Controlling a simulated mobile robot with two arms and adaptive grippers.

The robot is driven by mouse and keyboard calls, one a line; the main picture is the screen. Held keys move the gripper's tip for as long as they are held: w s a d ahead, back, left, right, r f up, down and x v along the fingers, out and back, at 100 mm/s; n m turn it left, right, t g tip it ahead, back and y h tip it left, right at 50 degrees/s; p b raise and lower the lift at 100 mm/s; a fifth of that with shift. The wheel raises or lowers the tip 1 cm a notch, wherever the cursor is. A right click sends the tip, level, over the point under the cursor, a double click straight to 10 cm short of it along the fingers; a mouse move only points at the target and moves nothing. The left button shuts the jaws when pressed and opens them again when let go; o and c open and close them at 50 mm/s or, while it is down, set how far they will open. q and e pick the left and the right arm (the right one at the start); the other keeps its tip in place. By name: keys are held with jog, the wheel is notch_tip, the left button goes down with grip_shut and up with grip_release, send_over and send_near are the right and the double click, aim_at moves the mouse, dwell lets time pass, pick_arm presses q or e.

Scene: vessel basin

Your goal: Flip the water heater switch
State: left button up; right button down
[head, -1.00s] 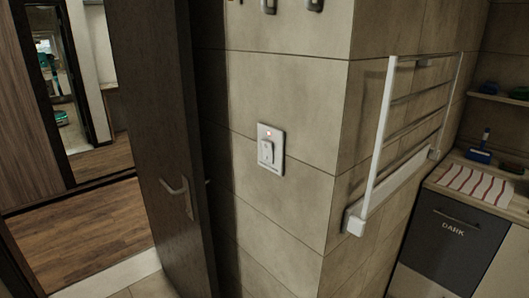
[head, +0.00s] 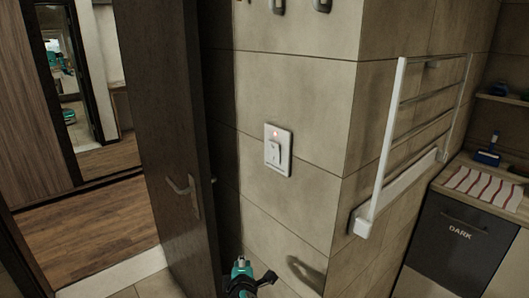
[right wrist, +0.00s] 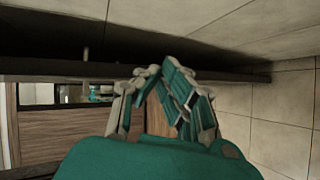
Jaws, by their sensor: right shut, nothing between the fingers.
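The water heater switch (head: 278,150) is a pale rectangular plate with a rocker and a small red light, fixed on the tiled wall in the middle of the head view. My right gripper (head: 243,266) shows at the bottom of the head view, below and a little left of the switch, apart from it. In the right wrist view its teal and grey fingers (right wrist: 161,72) come together at the tips, shut with nothing between them. The switch does not show in the right wrist view. My left gripper is not in view.
A dark door (head: 165,130) with a metal handle (head: 184,190) stands open left of the switch. A white towel rail (head: 385,150) juts from the wall around the corner on the right. Hooks (head: 277,6) sit above the switch. A counter with a striped towel (head: 484,187) is far right.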

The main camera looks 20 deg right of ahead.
aim_at(274, 152)
jog(key=s+r+t+h, duration=0.1)
jog(key=r+t+h, duration=0.1)
jog(key=r, duration=1.2)
jog(key=s+d+r+t+h, duration=0.1)
jog(key=s+r+t+h, duration=0.1)
jog(key=r, duration=1.2)
jog(key=shift+s+d+r+m+h, duration=0.15)
jog(key=shift+s+r+m+h, duration=0.1)
jog(key=shift+r+m+h, duration=0.1)
jog(key=p+x, duration=0.2)
jog(key=x, duration=0.2)
jog(key=d+p+x, duration=0.1)
jog(key=x, duration=0.3)
jog(key=s+d+p+x, duration=0.1)
jog(key=p+x, duration=0.1)
jog(key=x, duration=0.3)
jog(key=shift+s+d+r+p, duration=0.15)
jog(key=shift+d+p, duration=0.05)
jog(key=shift+p, duration=0.15)
jog(key=shift+a, duration=0.1)
